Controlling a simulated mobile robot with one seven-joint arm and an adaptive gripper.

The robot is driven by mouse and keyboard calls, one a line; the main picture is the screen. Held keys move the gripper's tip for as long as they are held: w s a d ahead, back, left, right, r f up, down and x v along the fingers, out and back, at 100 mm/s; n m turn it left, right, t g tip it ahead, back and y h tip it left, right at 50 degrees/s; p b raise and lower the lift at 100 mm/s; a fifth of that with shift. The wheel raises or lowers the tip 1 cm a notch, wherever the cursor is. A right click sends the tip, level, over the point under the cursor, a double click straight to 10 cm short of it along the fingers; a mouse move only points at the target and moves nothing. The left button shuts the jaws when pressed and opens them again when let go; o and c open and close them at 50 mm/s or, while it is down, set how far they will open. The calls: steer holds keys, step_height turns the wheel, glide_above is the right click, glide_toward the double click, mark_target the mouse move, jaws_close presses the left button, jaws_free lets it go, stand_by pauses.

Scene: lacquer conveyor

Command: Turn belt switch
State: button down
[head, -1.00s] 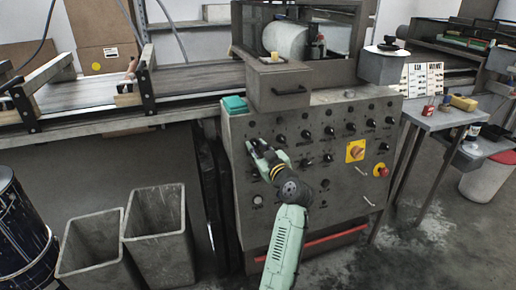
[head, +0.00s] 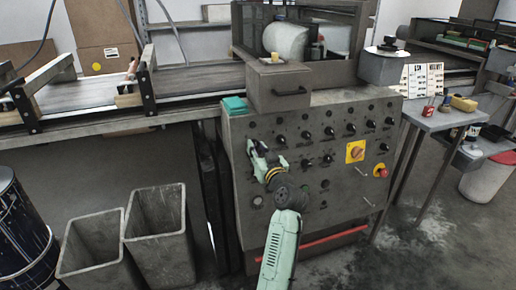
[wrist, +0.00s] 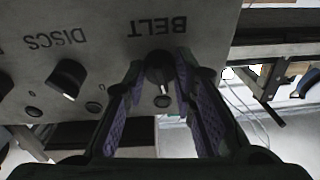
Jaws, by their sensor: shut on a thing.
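The belt switch (wrist: 160,72) is a dark round knob under the word BELT, which appears upside down in the wrist view. My gripper (wrist: 158,64) has one purple-padded finger on each side of the knob and is shut on it. In the head view my gripper (head: 256,150) is at the upper left of the grey control panel (head: 335,205). There the gripper hides the belt switch.
A DISCS knob (wrist: 67,77) sits beside the belt switch. A yellow-backed rotary switch (head: 355,151) and a red button (head: 381,170) are further right on the panel. Two grey bins (head: 158,235) stand on the floor at left. A teal box (head: 234,104) lies on the panel's top edge.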

steer(key=m+p, duration=0.2)
steer(key=m, duration=0.1)
steer(key=m+h+p, duration=0.1)
steer(key=m, duration=0.2)
steer(key=shift+a+r+p, duration=0.15)
steer(key=shift+r+p, duration=0.05)
steer(key=shift+p, duration=0.2)
steer(key=shift+f+m+t+h+p, duration=0.1)
steer(key=shift+m+t+h+p, duration=0.35)
steer(key=shift+m+p, duration=0.85)
steer(key=shift+m+h, duration=0.25)
steer(key=shift+m, duration=0.15)
steer(key=c, duration=1.3)
jaws_free()
steer(key=shift+g, duration=0.25)
steer(key=shift+f, duration=0.1)
steer(key=v, duration=1.2)
steer(key=shift+s, duration=0.1)
